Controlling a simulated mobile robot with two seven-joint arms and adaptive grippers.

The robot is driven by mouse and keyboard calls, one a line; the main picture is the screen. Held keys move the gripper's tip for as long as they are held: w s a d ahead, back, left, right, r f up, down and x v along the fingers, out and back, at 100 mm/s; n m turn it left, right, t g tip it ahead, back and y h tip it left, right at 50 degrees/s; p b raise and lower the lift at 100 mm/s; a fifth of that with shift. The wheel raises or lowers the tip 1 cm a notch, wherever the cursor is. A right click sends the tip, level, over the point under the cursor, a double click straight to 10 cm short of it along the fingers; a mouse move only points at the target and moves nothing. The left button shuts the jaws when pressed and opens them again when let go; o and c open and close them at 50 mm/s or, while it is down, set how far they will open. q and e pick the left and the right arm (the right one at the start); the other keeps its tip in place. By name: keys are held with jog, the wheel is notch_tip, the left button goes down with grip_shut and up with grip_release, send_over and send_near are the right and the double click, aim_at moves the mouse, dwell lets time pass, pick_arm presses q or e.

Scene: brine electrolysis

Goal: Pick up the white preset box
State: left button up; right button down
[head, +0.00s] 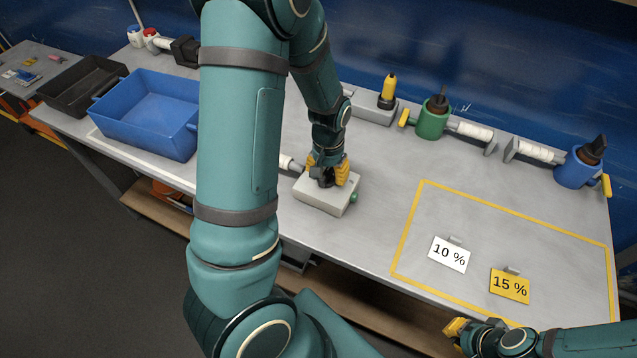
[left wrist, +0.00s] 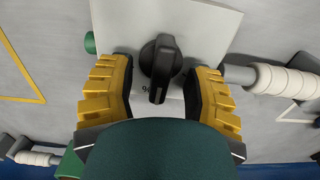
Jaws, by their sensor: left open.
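The white preset box (head: 320,197) stands on the bench near its front edge, with a green knob on its right side in the head view. In the left wrist view the box (left wrist: 200,22) has a black dial (left wrist: 160,65) on top. My left gripper (head: 328,176) is over the box from above. Its yellow fingers are open, one on each side of the dial, with gaps between them and it. The fingers partly hide the box top. My right gripper (head: 458,330) is at the bottom edge of the head view, away from the box; its finger opening is unclear.
A blue bin (head: 150,112) and a black bin (head: 82,85) stand at the left. A green holder (head: 432,122) and a blue holder (head: 578,170) stand along the back. A yellow outline on the right encloses a 10 % card (head: 449,254) and a 15 % card (head: 510,286).

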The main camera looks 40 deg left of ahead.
pick_arm(q)
jog(key=shift+s, duration=0.1)
grip_shut()
jog(key=shift+r, duration=0.1)
dwell(0.3)
